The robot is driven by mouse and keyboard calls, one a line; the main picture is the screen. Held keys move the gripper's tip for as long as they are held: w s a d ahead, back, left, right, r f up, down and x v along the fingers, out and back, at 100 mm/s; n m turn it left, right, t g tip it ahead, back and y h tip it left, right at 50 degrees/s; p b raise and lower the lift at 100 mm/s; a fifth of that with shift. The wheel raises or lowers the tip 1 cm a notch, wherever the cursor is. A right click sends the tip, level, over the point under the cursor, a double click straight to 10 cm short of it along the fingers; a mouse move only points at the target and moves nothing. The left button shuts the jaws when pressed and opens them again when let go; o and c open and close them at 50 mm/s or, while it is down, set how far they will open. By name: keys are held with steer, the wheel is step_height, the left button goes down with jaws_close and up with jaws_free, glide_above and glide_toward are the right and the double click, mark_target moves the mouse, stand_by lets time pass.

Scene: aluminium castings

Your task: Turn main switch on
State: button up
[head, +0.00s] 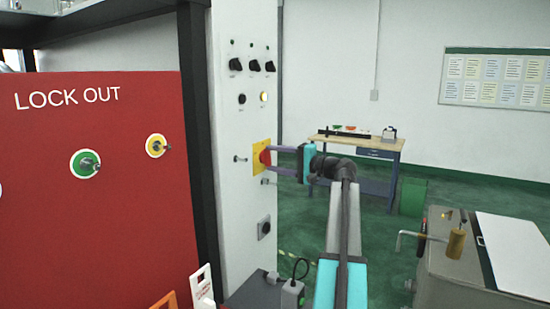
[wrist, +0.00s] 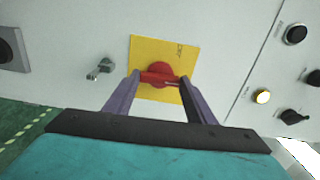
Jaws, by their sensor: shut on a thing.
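The main switch (head: 265,158) is a red rotary knob on a yellow plate (head: 257,168), on the front of a white cabinet (head: 240,115). In the wrist view the red knob (wrist: 160,75) sits in the middle of the yellow plate (wrist: 165,50). My gripper (head: 276,158) reaches it from the right in the head view. Its two purple fingers (wrist: 158,82) are shut on the red handle bar, one at each end. The fingertips hide the ends of the bar. The switch's position marking is too small to read.
A metal key-like fitting (wrist: 103,69) sticks out beside the plate. Black knobs (head: 236,64) and a lit yellow lamp (head: 264,97) are above the switch. A red lockout board (head: 120,230) stands left. A workbench (head: 360,145) is behind; a grey cabinet (head: 450,265) is right.

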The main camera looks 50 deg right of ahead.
steer(key=shift+m, duration=0.3)
steer(key=o, duration=1)
steer(key=shift+o, duration=0.2)
steer(key=b+v, duration=0.3)
steer(key=v, duration=1)
steer(key=shift+s, duration=0.4)
steer(key=shift+s+f, duration=0.1)
